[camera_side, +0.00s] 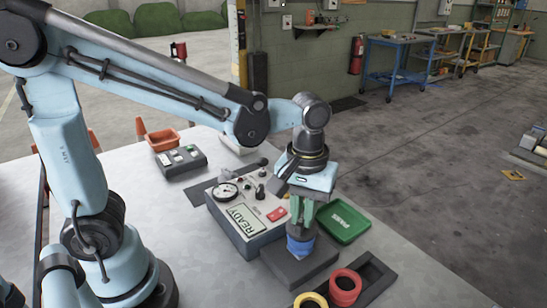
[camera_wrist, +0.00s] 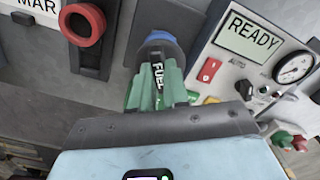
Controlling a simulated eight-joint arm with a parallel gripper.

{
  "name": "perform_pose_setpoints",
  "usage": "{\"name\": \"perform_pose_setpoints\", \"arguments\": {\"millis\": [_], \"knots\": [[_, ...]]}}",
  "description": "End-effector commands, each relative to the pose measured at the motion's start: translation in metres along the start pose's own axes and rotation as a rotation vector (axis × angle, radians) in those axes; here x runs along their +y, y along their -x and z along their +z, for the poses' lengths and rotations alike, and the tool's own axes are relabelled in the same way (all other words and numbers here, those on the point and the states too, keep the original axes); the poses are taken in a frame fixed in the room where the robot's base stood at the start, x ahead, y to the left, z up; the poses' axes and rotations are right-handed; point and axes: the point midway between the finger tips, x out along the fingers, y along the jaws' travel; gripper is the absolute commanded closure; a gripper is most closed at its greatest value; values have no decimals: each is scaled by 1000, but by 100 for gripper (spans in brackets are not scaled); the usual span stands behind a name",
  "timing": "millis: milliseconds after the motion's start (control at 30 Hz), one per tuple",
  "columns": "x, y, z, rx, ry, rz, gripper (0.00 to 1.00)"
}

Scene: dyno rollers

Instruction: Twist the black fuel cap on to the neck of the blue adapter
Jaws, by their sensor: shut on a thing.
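The blue adapter (camera_side: 300,246) stands upright on a dark block (camera_side: 318,262) in front of the console. In the wrist view only the rounded blue top edge of the adapter (camera_wrist: 163,39) shows beyond my fingers. My gripper (camera_side: 300,226) points down directly over the adapter, its green fingers closed. In the wrist view my gripper (camera_wrist: 160,75) is shut on the black fuel cap (camera_wrist: 158,84), whose white lettering shows between the fingers. The cap is at or just above the adapter's neck. The fingers hide whether it is seated or level.
A grey console (camera_side: 245,215) with a READY screen, gauge and knobs stands close to the left. A green tray (camera_side: 344,224) lies behind right. A red ring (camera_side: 345,288) and a yellow ring (camera_side: 311,300) are in a dark rack at the front. An orange bin (camera_side: 163,140) stands further back.

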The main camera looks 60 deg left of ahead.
Motion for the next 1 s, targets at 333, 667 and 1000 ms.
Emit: {"name": "perform_pose_setpoints", "arguments": {"millis": [333, 667, 1000], "knots": [[0, -5, 0, 0, 0, 0, 100], [0, -6, 0, 0, 0, 0, 100], [0, -8, 0, 1, 0, 1, 100]]}}
